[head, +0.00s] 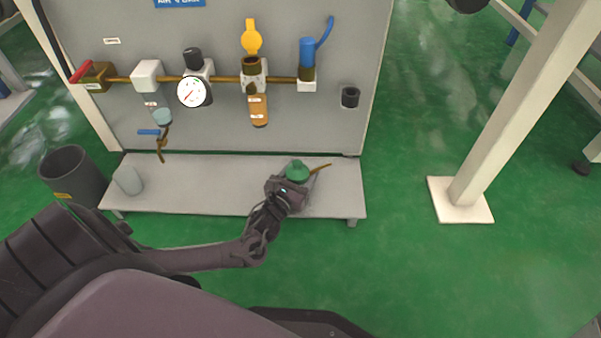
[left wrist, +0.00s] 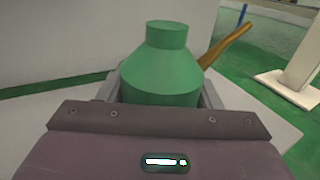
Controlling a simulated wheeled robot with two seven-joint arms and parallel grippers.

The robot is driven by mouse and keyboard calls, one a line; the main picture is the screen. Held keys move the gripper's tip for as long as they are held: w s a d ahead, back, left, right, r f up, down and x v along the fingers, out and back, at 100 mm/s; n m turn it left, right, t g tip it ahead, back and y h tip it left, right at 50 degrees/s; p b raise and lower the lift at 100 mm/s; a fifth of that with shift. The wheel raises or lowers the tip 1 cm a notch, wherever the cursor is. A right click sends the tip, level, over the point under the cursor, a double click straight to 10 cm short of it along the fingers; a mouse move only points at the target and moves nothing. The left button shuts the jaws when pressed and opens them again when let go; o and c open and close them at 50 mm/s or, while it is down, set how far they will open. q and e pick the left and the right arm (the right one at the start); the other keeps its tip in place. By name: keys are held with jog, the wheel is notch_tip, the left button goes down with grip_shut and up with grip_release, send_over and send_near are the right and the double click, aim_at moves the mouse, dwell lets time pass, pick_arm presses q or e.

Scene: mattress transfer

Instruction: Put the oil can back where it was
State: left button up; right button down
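The green oil can (head: 297,171) with its brown spout is upright at the right part of the low grey shelf (head: 225,190) under the panel. My left gripper (head: 289,184) is at the can from the front. In the left wrist view the oil can (left wrist: 160,65) fills the space between the two fingers, which lie against its sides. The gripper looks shut on it. The can's lower part is hidden by the gripper, so I cannot tell whether its base touches the shelf. My right gripper is not in view.
A grey cup (head: 128,180) stands at the shelf's left end, with a dark bin (head: 72,177) beside the shelf. Above are brass pipes, a pressure gauge (head: 191,92) and a hanging blue-handled valve (head: 150,132). A white post (head: 500,130) stands on the right; the green floor between is clear.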

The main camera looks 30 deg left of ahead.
pick_arm(q)
jog(key=o, duration=0.4)
jog(key=shift+s+r, duration=0.15)
jog(key=shift+r, duration=0.05)
jog(key=s+p, duration=0.2)
jog(key=s, duration=0.1)
jog(key=s+p, duration=0.2)
jog(key=s, duration=0.2)
jog(key=s+d+p, duration=0.1)
jog(key=s+p, duration=0.1)
jog(key=s, duration=0.1)
jog(key=shift+s, duration=0.85)
